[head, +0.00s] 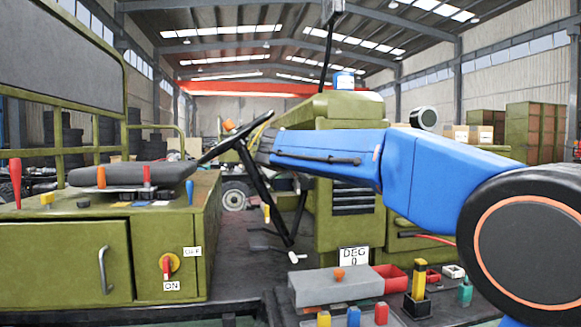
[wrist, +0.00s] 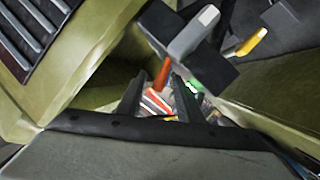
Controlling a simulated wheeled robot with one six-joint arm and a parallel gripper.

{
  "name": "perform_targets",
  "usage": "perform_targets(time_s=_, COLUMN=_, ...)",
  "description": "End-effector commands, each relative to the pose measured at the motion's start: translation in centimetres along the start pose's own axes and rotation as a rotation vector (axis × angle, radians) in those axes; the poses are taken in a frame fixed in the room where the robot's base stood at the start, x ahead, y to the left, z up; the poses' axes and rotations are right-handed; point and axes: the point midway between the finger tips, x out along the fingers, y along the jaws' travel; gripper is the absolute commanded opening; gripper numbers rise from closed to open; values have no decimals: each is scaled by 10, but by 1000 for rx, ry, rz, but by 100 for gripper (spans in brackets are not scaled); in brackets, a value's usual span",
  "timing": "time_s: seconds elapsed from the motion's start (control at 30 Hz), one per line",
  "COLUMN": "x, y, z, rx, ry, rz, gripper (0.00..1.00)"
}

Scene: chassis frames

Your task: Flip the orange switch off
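An orange lever (wrist: 162,76) shows in the wrist view, below a dark block with a grey handle. The two dark fingers of my gripper (wrist: 157,84) stand apart, with the lever seen in the gap near their tips. I see no clear contact, and cannot tell how deep the lever sits between them. In the head view my blue arm reaches left to the steering wheel (head: 237,140), and my fingers are not clearly seen there. An orange knob (head: 229,125) shows near the wheel. I cannot tell whether it is the same lever, or its on or off position.
A grey handle (wrist: 195,32) and a yellow handle (wrist: 251,42) stand close to my fingers. Green panels flank them. A grey box (head: 340,288) bears another orange knob.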

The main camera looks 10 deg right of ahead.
Motion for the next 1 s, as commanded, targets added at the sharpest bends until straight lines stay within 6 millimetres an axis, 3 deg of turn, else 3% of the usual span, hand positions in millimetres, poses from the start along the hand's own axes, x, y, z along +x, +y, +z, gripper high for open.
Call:
perform_targets(time_s=0.17, x=-24, y=0, z=-1, rx=1, ry=3, rz=-1, gripper=33)
perform_targets(time_s=0.7, x=-130, y=0, z=-1, rx=1, ry=3, rz=-2, gripper=33)
perform_targets(time_s=1.0, x=-165, y=-1, z=0, rx=0, ry=1, rz=-2, gripper=33)
